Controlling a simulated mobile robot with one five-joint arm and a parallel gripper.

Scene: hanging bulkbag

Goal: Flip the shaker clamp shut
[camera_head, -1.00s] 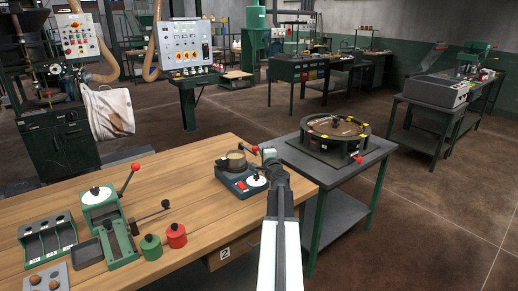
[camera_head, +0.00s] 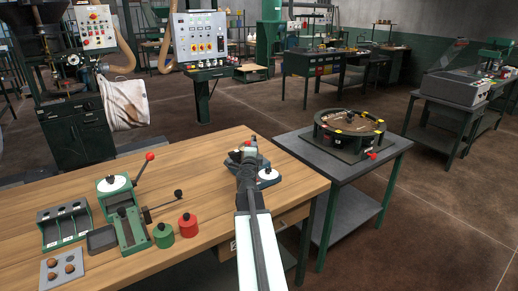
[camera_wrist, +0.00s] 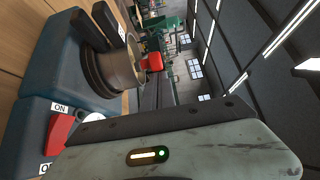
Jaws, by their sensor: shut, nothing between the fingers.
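The shaker (camera_head: 264,163) is a small blue-grey machine near the far right corner of the wooden bench; my arm hides much of it in the head view. Its white dial (camera_head: 268,174) shows right of my arm. In the wrist view the shaker body (camera_wrist: 55,75) carries a metal cup (camera_wrist: 122,68) with black clamp bars (camera_wrist: 106,22) at its rim. A red knob (camera_wrist: 155,62) shows beside the cup. My gripper (camera_head: 247,153) is shut and empty, in front of the shaker in the picture. Whether it touches the clamp is hidden.
A green press with a red-knobbed lever (camera_head: 150,157) stands on the bench left of my arm. Green (camera_head: 164,235) and red (camera_head: 188,225) weights sit beside it. A grey table (camera_head: 301,148) with a round fixture (camera_head: 349,132) stands to the right.

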